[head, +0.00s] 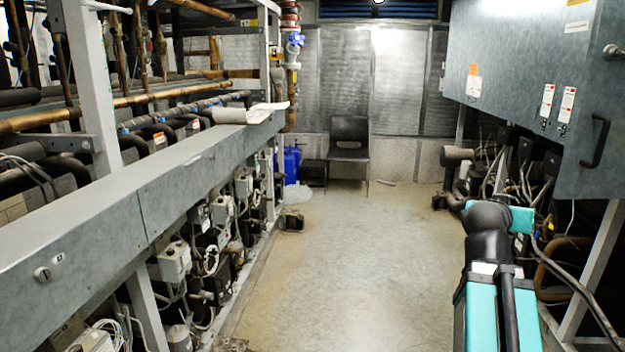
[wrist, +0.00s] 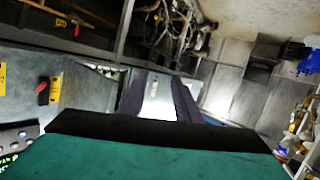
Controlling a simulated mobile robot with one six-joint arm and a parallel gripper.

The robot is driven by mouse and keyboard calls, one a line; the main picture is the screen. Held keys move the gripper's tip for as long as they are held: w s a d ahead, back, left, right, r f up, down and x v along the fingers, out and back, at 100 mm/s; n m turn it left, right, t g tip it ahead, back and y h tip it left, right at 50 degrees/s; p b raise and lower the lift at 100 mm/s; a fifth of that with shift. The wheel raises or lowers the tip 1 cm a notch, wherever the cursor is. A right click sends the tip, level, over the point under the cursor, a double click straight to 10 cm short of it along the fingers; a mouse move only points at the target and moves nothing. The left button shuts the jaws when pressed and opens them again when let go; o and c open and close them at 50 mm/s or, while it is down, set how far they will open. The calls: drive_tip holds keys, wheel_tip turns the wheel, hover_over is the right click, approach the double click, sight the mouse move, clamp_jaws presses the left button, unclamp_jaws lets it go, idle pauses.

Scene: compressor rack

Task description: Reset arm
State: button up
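My gripper (wrist: 157,82) shows in the wrist view as two dark fingers standing apart beyond a wide black and green part of my own arm. The fingers look open, with a pale grey surface visible between them and no held object that I can make out. In the head view my teal and black arm is at the lower right, in front of the right-hand cabinet. The gripper itself cannot be made out there.
A long grey rack (head: 150,205) with pipes runs along the left. A grey cabinet (head: 535,90) overhangs the right, above cables and pipework. A dark chair (head: 349,150) and blue containers (head: 291,163) stand at the back. The middle floor (head: 335,255) is clear.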

drive_tip(key=w+a+f+n+g+y, duration=0.15)
drive_tip(key=a+f, duration=0.25)
drive_tip(key=f, duration=0.8)
drive_tip(key=w+a+f+n+g+y+p, duration=0.15)
drive_tip(key=a+f, duration=0.35)
drive_tip(key=f, duration=0.7)
drive_tip(key=w+a+f+n+g+y, duration=0.15)
drive_tip(key=a+f, duration=0.25)
drive_tip(key=f, duration=0.8)
drive_tip(key=s+a+f+g+y, duration=0.1)
drive_tip(key=s+a+f, duration=0.2)
drive_tip(key=f, duration=0.4)
drive_tip(key=s+a+f+g+y, duration=0.1)
drive_tip(key=s+a+f, duration=0.2)
drive_tip(key=f, duration=0.4)
drive_tip(key=s+a+f+g+y, duration=0.1)
drive_tip(key=s+a+f, duration=0.25)
drive_tip(key=f, duration=0.35)
drive_tip(key=s+a+f+n+g+y, duration=0.1)
drive_tip(key=s+a+f, duration=0.3)
drive_tip(key=s, duration=0.5)
drive_tip(key=s+a+f+n+g+y, duration=0.1)
drive_tip(key=s+a+f+g, duration=0.3)
drive_tip(key=s+f, duration=0.3)
drive_tip(key=s+a+f+n+g+y, duration=0.1)
drive_tip(key=s+a+f, duration=0.4)
drive_tip(key=s, duration=0.7)
drive_tip(key=shift+s+f+n+g+y+p, duration=0.15)
drive_tip(key=shift+f+n+g+y+p, duration=0.25)
drive_tip(key=shift+f+g, duration=0.4)
